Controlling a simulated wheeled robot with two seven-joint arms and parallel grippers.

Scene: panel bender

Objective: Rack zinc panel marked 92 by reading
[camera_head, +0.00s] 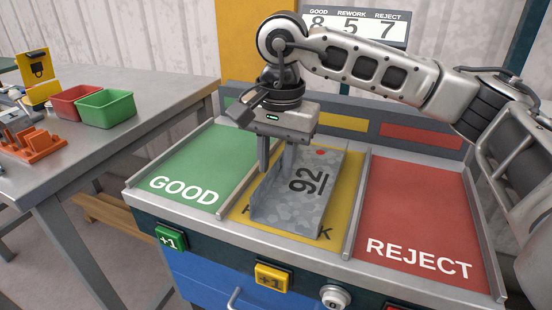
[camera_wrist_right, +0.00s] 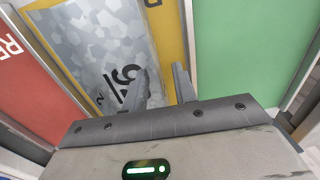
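The grey mottled zinc panel (camera_head: 318,200) lies in the yellow REWORK bay (camera_head: 248,228), covering most of its lettering. It bears a black underlined 92, a red dot near its far end and a raised flange along its left edge. My right gripper (camera_head: 276,160) points down over the panel's left edge. Its fingers stand apart, and in the right wrist view the gripper (camera_wrist_right: 165,88) shows a gap with the panel's edge near or between them. I cannot tell whether either finger touches the panel (camera_wrist_right: 95,45). My left gripper is out of view.
The green GOOD bay (camera_head: 195,165) and red REJECT bay (camera_head: 415,210) are empty, divided by metal rails. A display (camera_head: 352,24) reads GOOD 8, REWORK 5, REJECT 7. A side table (camera_head: 150,100) holds bins.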

